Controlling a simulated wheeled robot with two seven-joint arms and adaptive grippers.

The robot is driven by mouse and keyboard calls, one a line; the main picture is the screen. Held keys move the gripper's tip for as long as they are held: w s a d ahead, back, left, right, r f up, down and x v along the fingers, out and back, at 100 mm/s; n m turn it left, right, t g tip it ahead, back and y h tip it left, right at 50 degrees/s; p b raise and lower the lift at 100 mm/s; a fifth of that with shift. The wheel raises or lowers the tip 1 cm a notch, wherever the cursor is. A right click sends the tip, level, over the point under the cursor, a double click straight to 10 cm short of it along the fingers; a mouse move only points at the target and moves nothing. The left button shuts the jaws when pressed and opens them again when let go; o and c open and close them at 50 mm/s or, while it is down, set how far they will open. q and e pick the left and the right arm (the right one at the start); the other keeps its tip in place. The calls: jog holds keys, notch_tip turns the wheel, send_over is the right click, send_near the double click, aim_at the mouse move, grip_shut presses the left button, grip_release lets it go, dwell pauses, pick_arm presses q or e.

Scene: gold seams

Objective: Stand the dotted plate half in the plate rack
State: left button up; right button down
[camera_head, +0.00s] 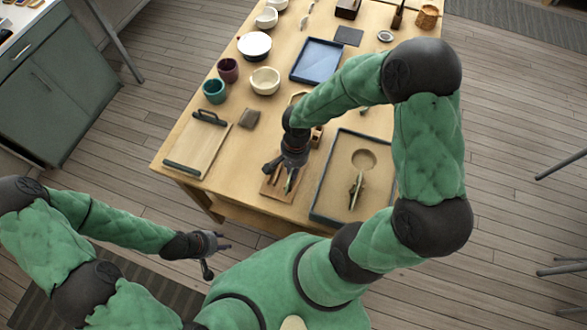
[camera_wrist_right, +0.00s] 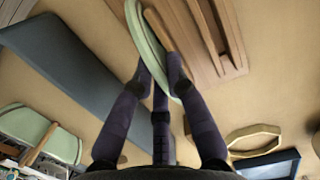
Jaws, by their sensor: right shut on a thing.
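My right gripper (camera_head: 284,172) is shut on a pale green plate half (camera_wrist_right: 146,40), held on edge with a brown broken edge facing right in the right wrist view. Dots on it cannot be made out. The wooden plate rack (camera_head: 270,185), with long grooves, lies directly below the gripper and shows beside the plate half in the wrist view (camera_wrist_right: 222,38). I cannot tell whether the plate's lower edge sits in a groove. Another pale green half (camera_wrist_right: 22,124) lies at the wrist view's left. My left gripper (camera_head: 212,254) is open and empty, off the table's near edge.
A dark-rimmed tray (camera_head: 318,198) lies right of the rack, with a round piece and another piece inside. A wooden board with dark handles (camera_head: 198,146) lies left. A hexagonal wooden frame (camera_wrist_right: 255,139) is near the gripper. Bowls, cups and a blue tray (camera_head: 316,62) stand farther back.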

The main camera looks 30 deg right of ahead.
dwell(0.3)
jog(key=c, duration=0.7)
grip_release()
jog(key=shift+f, duration=0.1)
jog(key=shift+r, duration=0.2)
jog(key=shift+r+p, duration=2.15)
jog(key=shift+r, duration=0.7)
